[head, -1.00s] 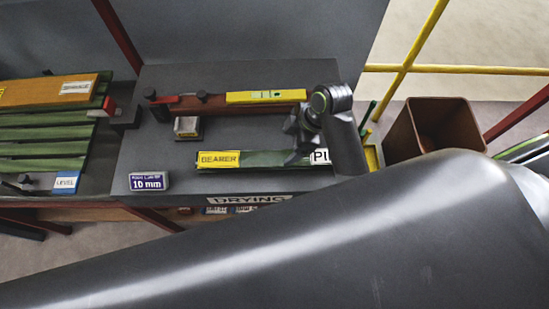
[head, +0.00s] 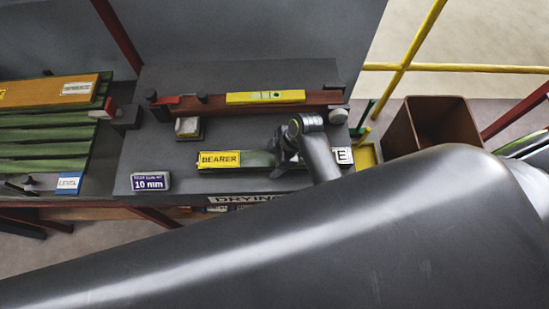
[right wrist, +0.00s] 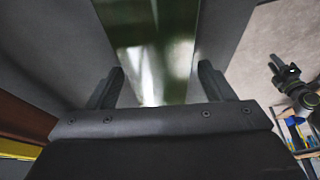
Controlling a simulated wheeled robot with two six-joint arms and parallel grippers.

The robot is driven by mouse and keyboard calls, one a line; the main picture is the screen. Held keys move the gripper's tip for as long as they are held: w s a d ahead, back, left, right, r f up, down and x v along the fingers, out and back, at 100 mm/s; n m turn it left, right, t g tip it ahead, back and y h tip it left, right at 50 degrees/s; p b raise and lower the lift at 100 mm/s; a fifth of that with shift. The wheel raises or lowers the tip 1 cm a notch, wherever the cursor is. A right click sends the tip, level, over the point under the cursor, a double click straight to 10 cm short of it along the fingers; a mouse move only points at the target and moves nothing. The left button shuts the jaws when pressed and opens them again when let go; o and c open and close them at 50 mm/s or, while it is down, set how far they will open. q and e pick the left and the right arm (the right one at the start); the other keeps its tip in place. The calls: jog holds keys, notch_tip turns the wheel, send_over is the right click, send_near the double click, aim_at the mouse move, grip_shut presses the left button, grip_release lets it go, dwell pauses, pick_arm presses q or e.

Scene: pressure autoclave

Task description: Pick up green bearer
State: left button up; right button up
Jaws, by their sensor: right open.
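The green bearer (head: 257,158) lies flat on the dark bench, with a yellow "BEARER" label (head: 219,159) at its left end and a white label at its right end (head: 344,156). My right gripper (head: 287,158) is over the right half of the bearer and hides part of it. In the right wrist view the bearer (right wrist: 155,50) runs between the two spread fingers (right wrist: 158,88), which are open with nothing clamped. I cannot tell from the frames how far the fingertips are above the bench.
A brown bar with a yellow level (head: 265,97) lies behind the bearer. A small pale block (head: 188,127) and a "10 mm" sign (head: 150,181) stand nearby. Green slats (head: 45,135) lie at left. A brown bin (head: 430,125) and yellow rail (head: 405,60) are at right.

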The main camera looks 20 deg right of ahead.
jog(key=shift+f, duration=0.1)
jog(key=c, duration=1.4)
jog(key=shift+w+a, duration=0.1)
jog(key=shift+c, duration=0.6)
